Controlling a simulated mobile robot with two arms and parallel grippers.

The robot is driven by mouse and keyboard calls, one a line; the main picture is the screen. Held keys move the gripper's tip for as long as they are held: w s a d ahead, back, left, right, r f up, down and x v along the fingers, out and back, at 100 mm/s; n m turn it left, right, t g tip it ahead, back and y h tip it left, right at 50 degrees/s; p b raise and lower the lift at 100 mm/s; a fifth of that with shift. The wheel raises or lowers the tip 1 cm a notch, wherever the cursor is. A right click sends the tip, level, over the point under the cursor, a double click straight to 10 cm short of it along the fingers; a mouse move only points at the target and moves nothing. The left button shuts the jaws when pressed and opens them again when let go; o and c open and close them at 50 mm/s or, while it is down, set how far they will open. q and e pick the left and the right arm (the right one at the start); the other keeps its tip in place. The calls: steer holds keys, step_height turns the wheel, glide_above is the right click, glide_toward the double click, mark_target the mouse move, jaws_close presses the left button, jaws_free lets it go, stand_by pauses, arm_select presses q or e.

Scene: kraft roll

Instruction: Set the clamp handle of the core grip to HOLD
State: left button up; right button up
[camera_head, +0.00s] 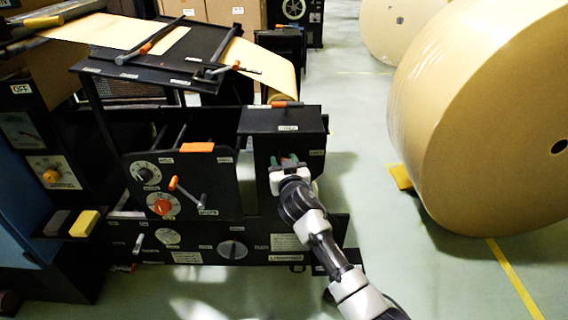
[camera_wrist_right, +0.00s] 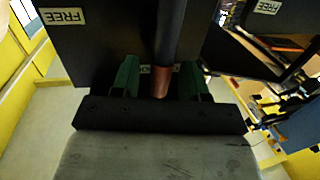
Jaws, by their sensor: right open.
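The core grip appears to be the black box (camera_head: 310,134) right of the main panel in the head view; small white labels on it are too small to read there. My right gripper (camera_head: 286,161) is at its front face. In the right wrist view the open green fingers (camera_wrist_right: 160,82) stand on either side of a dark bar with a copper-red end (camera_wrist_right: 161,80), apparently the clamp handle. Gaps show beside the bar. A FREE label (camera_wrist_right: 59,15) is at upper left, and a label behind the bar is mostly hidden. My left gripper is out of view.
Left of the box is a panel with dials (camera_head: 161,204) and an orange-gripped crank (camera_head: 187,193). A lower panel (camera_head: 232,249) runs beneath. A huge kraft roll (camera_head: 480,110) stands on the right, with a yellow wedge (camera_head: 399,177) beside it. Floor between is clear.

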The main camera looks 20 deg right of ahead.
steer(key=shift+s, duration=0.1)
steer(key=shift+s, duration=0.3)
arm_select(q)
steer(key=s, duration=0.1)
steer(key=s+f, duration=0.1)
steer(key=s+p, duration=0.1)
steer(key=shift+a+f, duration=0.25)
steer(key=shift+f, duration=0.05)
arm_select(e)
steer(key=s, duration=1)
steer(key=shift+a, duration=0.45)
steer(key=shift+r, duration=0.1)
